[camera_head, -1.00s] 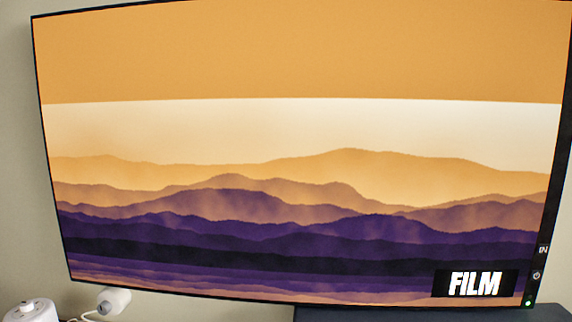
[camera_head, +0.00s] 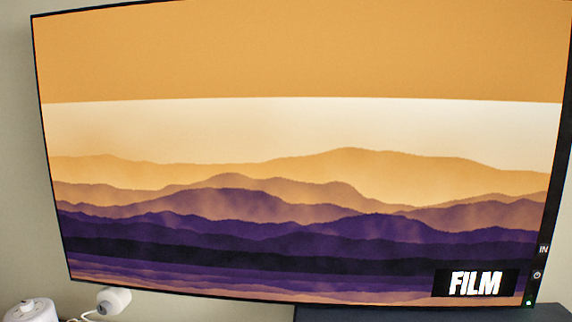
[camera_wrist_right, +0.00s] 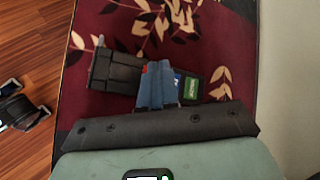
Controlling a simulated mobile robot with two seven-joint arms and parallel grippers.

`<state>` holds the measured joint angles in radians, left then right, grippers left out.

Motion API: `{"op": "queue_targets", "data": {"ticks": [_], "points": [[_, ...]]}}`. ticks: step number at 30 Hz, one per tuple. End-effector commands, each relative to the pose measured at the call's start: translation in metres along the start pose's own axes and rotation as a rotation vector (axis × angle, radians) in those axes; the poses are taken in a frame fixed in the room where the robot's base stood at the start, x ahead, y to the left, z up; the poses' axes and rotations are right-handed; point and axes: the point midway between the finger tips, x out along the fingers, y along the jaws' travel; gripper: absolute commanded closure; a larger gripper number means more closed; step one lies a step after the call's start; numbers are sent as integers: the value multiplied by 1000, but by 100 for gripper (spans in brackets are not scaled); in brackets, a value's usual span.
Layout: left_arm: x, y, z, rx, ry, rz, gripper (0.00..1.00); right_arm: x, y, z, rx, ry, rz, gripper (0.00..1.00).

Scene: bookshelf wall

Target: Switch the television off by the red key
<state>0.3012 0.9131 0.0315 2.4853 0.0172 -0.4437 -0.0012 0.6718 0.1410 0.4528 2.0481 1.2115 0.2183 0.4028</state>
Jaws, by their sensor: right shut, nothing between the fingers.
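The television (camera_head: 300,180) fills most of the head view and is on, with mountains in orange and purple and the word FILM. A small power-symbol key (camera_head: 537,275) sits low on its right edge, under an IN mark (camera_head: 544,250) and above a small green light (camera_head: 529,303). I cannot make out red on these keys. In the right wrist view, my right gripper (camera_wrist_right: 168,75) looks shut and empty, pointing over a patterned rug. It is not in the head view, so its distance from the key cannot be told. My left gripper is not clearly seen in either view.
A dark surface (camera_head: 430,313) lies below the television's right part. A white device (camera_head: 32,311) and a white rounded thing (camera_head: 115,300) with a cable are at lower left. The dark red rug (camera_wrist_right: 215,45) borders wooden floor (camera_wrist_right: 35,55); an unclear dark object (camera_wrist_right: 20,112) shows there.

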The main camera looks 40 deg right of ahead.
Motion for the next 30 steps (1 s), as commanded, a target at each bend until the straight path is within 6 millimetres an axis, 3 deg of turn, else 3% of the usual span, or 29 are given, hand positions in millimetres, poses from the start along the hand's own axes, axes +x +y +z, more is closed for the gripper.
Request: {"op": "queue_targets", "data": {"ticks": [30], "points": [[14,-6,-2,-4,0,-5,57,9,7,-6,0,0,1,100]]}}
